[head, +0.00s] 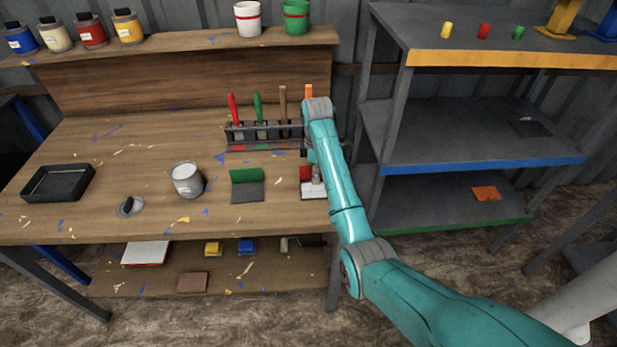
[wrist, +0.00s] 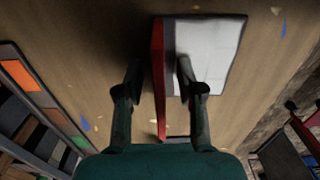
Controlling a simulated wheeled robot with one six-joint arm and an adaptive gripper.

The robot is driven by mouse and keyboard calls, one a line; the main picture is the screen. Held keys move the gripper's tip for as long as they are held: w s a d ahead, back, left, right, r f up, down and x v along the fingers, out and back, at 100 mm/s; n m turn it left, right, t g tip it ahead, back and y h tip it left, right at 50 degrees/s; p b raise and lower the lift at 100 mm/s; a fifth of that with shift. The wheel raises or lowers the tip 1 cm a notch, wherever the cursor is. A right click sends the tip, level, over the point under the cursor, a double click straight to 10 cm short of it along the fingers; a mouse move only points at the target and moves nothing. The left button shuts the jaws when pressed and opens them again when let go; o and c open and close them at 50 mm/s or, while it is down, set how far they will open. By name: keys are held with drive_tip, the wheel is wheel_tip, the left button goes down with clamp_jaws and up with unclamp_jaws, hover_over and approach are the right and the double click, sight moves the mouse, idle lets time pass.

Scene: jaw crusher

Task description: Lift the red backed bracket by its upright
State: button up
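The red backed bracket stands on the workbench (head: 110,140), with its red upright (head: 305,172) and pale flat base (head: 312,194) partly hidden by my arm in the head view. In the wrist view the red upright (wrist: 158,60) is seen nearly edge-on, and the whitish base (wrist: 215,45) spreads to its right. My gripper (wrist: 159,68) is open, one finger on each side of the upright. The left finger shows a gap to the red. The right finger is nearer the red, over the base's edge; I cannot tell whether it touches.
A green backed bracket (head: 247,177) stands left of the red one, then an open paint can (head: 187,179). A tool rack (head: 263,133) with several upright handles stands close behind. A black tray (head: 58,182) lies far left. A grey shelf unit (head: 480,160) stands right of the bench.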

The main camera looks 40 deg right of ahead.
clamp_jaws()
drive_tip(key=shift+r, duration=0.15)
idle(0.4)
